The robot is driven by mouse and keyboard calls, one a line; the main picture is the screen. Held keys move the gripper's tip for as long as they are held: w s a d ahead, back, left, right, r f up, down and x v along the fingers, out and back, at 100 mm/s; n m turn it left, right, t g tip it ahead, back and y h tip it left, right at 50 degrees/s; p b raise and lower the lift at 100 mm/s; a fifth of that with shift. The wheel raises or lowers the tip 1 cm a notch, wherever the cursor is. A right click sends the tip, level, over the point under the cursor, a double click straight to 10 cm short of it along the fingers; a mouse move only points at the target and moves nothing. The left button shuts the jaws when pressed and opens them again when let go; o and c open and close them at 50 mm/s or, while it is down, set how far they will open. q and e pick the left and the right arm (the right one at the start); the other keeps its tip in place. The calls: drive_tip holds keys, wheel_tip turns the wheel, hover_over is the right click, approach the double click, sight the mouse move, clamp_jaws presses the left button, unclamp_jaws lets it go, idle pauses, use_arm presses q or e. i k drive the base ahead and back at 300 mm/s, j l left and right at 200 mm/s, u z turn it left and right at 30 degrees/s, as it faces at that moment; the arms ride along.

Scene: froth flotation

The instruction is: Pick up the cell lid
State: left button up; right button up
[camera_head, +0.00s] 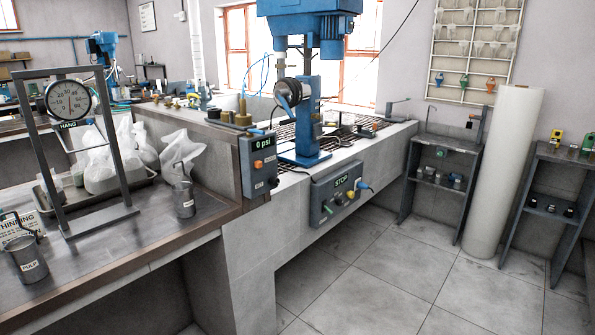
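I cannot pick out the cell lid for certain in the head view. A blue flotation machine (308,100) stands on the grated bench at the centre, with a dark round part (287,92) beside its column. Small items (352,128) lie on the grating to the right of the machine, too small to tell apart. Neither of my grippers is in view.
A brown-edged bench (150,240) at left holds a hanging dial scale (69,99), white bags (100,160) and metal cups (27,258). A control box (258,163) and stop panel (340,190) face the open tiled floor (385,285). A white roll (500,175) stands between shelves at right.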

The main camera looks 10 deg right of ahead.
sight(346, 143)
drive_tip(key=i+l+z, duration=0.3)
drive_tip(key=i, duration=0.3)
drive_tip(key=i+l+z, duration=0.3)
drive_tip(key=i, duration=0.3)
drive_tip(key=i+z, duration=0.3)
drive_tip(key=i, duration=0.3)
drive_tip(key=j, duration=0.1)
